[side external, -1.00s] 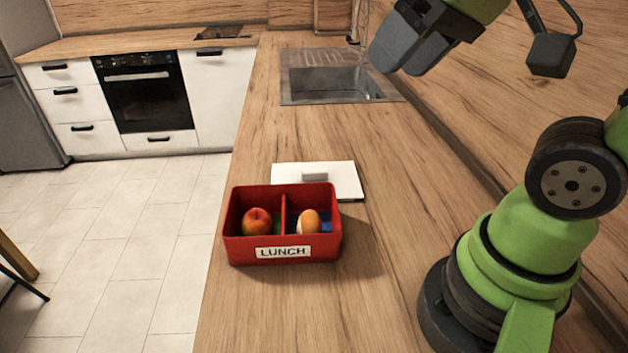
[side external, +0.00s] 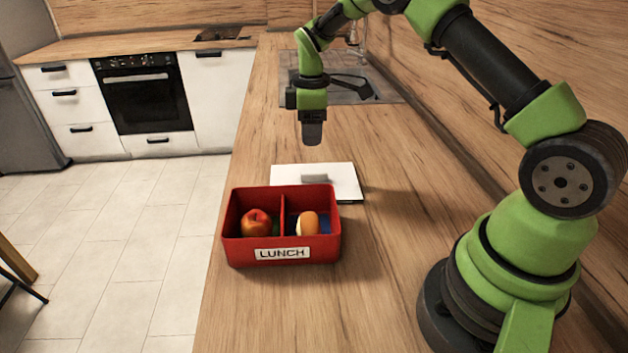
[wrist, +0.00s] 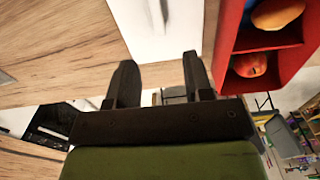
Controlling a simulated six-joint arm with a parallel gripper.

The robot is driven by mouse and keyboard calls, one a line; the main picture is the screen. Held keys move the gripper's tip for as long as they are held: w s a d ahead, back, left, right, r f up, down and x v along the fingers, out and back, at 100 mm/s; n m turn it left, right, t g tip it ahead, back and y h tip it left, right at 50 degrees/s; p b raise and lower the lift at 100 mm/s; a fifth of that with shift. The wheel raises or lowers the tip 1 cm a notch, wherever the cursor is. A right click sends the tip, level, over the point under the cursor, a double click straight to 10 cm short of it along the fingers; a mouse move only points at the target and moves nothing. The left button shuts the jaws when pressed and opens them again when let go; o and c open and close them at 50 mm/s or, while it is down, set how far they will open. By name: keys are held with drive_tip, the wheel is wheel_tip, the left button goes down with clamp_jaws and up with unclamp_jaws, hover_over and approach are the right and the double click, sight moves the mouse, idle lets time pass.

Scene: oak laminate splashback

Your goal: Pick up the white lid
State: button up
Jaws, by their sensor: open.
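The white lid (side external: 335,180) lies flat on the wooden counter, just behind the red lunch box (side external: 281,252); a small raised handle (side external: 314,179) shows at its middle. The box hides part of its near side. In the wrist view the lid (wrist: 185,25) is at the top centre, beside the red box (wrist: 225,40). My gripper (side external: 313,138) points down above the counter, over and slightly behind the lid, with space between them. In the wrist view my gripper's two fingers (wrist: 158,85) are apart with nothing between them.
The two-compartment box holds an apple (side external: 257,222) on the left and a bread-like item (side external: 308,223) on the right. A sink (side external: 300,85) lies behind my gripper. The counter (side external: 385,250) right of the box is clear; its left edge drops to the floor.

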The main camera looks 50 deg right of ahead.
sight(314, 172)
drive_tip(key=f, duration=1)
drive_tip(key=shift+s+d+f, duration=0.1)
drive_tip(key=shift+d+f, duration=0.15)
drive_tip(key=shift+d, duration=0.05)
drive_tip(key=shift+c, duration=0.2)
clamp_jaws()
